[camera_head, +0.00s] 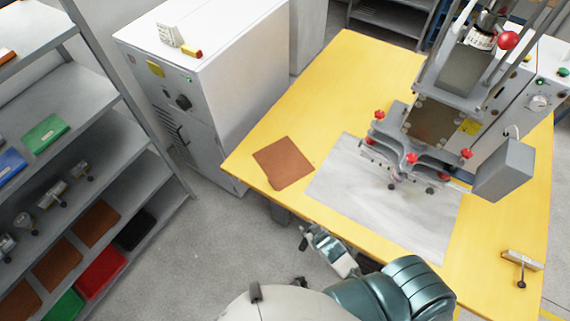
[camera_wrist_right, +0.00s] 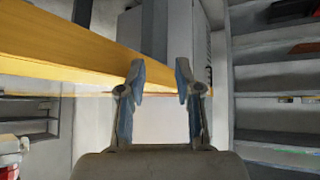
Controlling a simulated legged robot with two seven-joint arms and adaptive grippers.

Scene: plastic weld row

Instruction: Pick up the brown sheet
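The brown sheet (camera_head: 283,162) lies flat on the yellow table (camera_head: 335,85), close to its left corner and front edge. My right gripper (camera_head: 308,236) is just off the front edge of the table, apart from the sheet. In the right wrist view its two fingers (camera_wrist_right: 159,80) stand apart with nothing between them. The table's yellow edge (camera_wrist_right: 70,50) runs across that view, and the sheet does not show there. My left gripper is not in view.
A grey plate (camera_head: 350,180) lies right of the sheet, under a press machine (camera_head: 435,120) with red knobs. A white cabinet (camera_head: 215,55) stands beyond the table's left side. Shelves (camera_head: 90,115) with coloured sheets stand at far left. Floor between is clear.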

